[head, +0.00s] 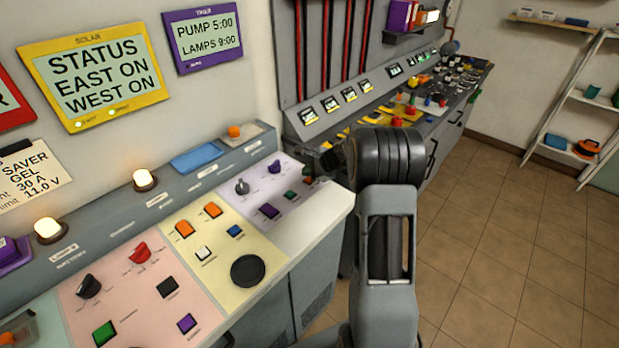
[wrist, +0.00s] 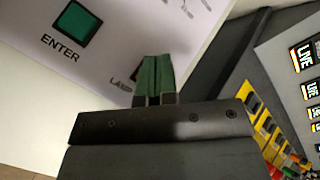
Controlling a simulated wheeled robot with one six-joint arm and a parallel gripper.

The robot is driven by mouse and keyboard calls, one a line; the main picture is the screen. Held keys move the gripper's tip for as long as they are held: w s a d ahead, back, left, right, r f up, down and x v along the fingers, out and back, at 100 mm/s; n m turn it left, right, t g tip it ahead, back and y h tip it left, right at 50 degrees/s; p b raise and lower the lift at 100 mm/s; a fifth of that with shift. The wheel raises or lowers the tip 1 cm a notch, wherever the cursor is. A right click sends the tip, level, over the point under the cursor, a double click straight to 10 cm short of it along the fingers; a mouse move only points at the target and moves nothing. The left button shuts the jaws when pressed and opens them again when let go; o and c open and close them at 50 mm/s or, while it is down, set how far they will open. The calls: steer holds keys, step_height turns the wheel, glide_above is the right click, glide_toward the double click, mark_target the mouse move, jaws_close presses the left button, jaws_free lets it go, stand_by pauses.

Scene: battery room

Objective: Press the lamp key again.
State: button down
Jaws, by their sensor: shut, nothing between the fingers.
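The lilac panel (head: 257,204) carries a grey knob and several keys. In the wrist view a "LAMP" label (wrist: 121,80) is partly covered by my gripper (wrist: 154,60). A thin dark reddish edge beside the fingers may be the lamp key; the rest is hidden. My gripper's green fingertips are together and empty, over or at that key; I cannot tell whether they touch it. In the head view my gripper (head: 311,173) is at the panel's far right edge. The green ENTER key (wrist: 77,22) is left of the fingers. The purple timer display (head: 206,38) reads "PUMP 5:00, LAMPS 9:00".
The yellow solar display (head: 94,70) reads "STATUS EAST ON WEST ON". Two round lamps (head: 145,180) (head: 49,230) glow on the console ledge. A bench (head: 459,96) with breakers and switches stands beyond my arm. The tiled floor (head: 471,225) at right is clear.

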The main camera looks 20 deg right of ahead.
mark_target(309, 180)
steer(key=shift+r, duration=0.15)
steer(key=shift+r+p, duration=1.8)
steer(key=shift+r, duration=0.65)
steer(key=s+f+n+g, duration=0.1)
steer(key=s+f+n, duration=0.2)
steer(key=shift+s+a+g, duration=0.2)
steer(key=shift+a+g, duration=0.15)
steer(key=shift+g, duration=0.05)
steer(key=s+n, duration=0.1)
steer(key=s, duration=0.1)
steer(key=s+a+n+g, duration=0.1)
steer(key=s+n, duration=0.1)
steer(key=s+a+r+n+g, duration=0.1)
steer(key=s, duration=0.1)
steer(key=shift+s+a+n+h, duration=0.25)
steer(key=shift+s+n+h, duration=0.05)
steer(key=shift+s+h, duration=0.1)
steer(key=s+a+r+n+h, duration=0.2)
steer(key=s+a+r+n, duration=0.2)
steer(key=s, duration=0.5)
steer(key=s+a+r+n+h, duration=0.2)
steer(key=s+a+r+n, duration=0.2)
steer(key=s+r+n, duration=0.3)
steer(key=s+n, duration=0.1)
steer(key=s, duration=0.2)
steer(key=shift+s+t+h, duration=0.15)
steer(key=shift+t+h, duration=0.15)
steer(key=shift+h, duration=0.1)
